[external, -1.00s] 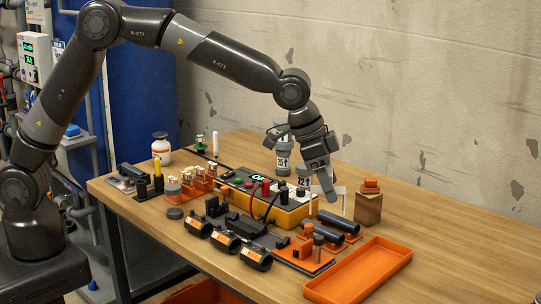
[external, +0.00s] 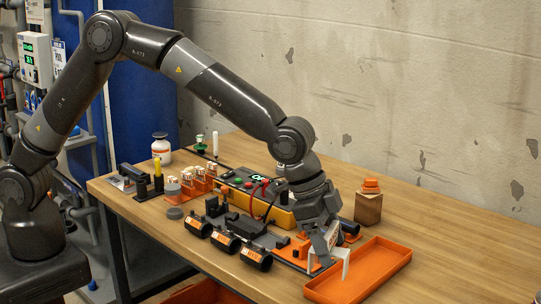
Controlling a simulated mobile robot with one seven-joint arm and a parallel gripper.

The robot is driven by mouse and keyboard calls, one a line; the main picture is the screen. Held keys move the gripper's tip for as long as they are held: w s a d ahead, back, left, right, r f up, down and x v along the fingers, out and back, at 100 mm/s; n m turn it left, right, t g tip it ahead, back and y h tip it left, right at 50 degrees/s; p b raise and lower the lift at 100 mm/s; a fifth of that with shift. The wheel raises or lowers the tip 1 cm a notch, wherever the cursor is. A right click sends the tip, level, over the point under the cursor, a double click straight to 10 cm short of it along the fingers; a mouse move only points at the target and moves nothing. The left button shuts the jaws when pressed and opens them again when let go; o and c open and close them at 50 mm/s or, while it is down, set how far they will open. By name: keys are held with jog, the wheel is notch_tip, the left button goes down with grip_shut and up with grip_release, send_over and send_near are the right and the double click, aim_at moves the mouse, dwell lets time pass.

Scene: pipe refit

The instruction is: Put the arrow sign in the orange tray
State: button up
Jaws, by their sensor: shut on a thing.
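The arrow sign (external: 344,254) is a small white piece with thin legs, seen in the external view at the left part of the orange tray. My gripper (external: 328,248) points down and is shut on it. The gripper hides part of the sign, and its arrow cannot be made out. The orange tray (external: 386,262) is long, shallow and empty apart from the sign over or at its left side. I cannot tell whether the sign touches the tray.
Black pipe fittings (external: 257,259) with orange labels lie left of the tray. A yellow-and-black meter (external: 278,213) sits behind them. A wooden block (external: 368,208) with orange pieces on top stands behind the tray. The table right of the tray (external: 455,245) is clear.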

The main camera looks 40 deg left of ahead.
jog(key=shift+w+a+f, duration=0.25)
jog(key=shift+w+f, duration=1.3)
jog(key=shift+f, duration=0.05)
jog(key=shift+w+a+f, duration=0.25)
jog(key=shift+w+f, duration=1.3)
jog(key=shift+f, duration=0.1)
jog(key=shift+w+a+f, duration=0.25)
jog(key=shift+w+f, duration=1.3)
jog(key=shift+f, duration=0.05)
jog(key=shift+f, duration=0.2)
jog(key=o, duration=1)
jog(key=shift+c, duration=0.2)
jog(key=shift+r, duration=0.1)
